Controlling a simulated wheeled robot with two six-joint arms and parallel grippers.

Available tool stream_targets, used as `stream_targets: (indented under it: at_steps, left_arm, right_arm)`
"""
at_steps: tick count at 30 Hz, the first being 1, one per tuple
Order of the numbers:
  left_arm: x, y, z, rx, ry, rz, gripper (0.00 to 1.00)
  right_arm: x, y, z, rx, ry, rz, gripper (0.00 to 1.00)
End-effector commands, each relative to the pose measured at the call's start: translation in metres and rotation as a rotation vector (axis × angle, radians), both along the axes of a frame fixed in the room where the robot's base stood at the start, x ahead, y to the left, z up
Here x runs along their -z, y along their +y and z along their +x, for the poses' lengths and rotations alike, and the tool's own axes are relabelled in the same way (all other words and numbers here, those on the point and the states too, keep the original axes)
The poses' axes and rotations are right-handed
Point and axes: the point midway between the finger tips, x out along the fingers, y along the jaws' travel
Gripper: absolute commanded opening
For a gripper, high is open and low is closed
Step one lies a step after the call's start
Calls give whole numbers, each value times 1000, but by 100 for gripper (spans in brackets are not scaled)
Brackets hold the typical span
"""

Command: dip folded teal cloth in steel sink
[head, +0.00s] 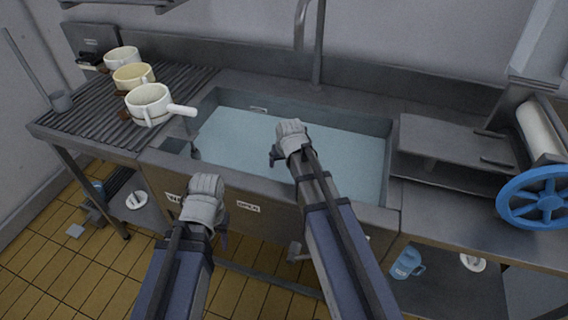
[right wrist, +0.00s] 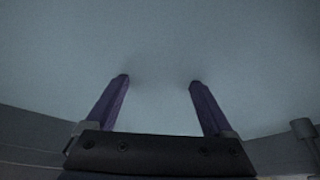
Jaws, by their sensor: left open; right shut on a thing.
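The steel sink (head: 345,108) is a wide basin full of pale blue-grey water (head: 240,135). My right gripper (head: 275,157) reaches over the sink's front rim and points down at the water near the middle. In the right wrist view its two purple fingers (right wrist: 160,90) stand apart with pale blue-grey between and beyond them. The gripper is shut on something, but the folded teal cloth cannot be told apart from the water. My left gripper (head: 223,238) is open, in front of the sink's front panel; its fingers are mostly hidden behind its wrist.
White and cream pots (head: 148,104) stand on the ribbed drainboard (head: 80,125) at left. A tall tap (head: 318,50) rises behind the sink. A press with a blue handwheel (head: 540,198) is at right. A blue jug (head: 406,263) stands below the counter.

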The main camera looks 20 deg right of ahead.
Motion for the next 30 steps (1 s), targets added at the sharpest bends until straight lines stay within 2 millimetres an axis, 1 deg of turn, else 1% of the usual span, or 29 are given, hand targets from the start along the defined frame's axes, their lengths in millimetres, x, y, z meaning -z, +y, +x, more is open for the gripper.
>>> stream_targets:
  at_steps: [11, 22, 30]
  left_arm:
    - [-1, 0, 0, 0, 0, 0, 50]
    - [0, 0, 0, 0, 0, 0, 50]
    - [-1, 0, 0, 0, 0, 0, 50]
  right_arm:
    - [-1, 0, 0, 0, 0, 0, 17]
    - [-1, -9, -6, 1, -1, 0, 17]
    - [-1, -10, -7, 0, -1, 0, 17]
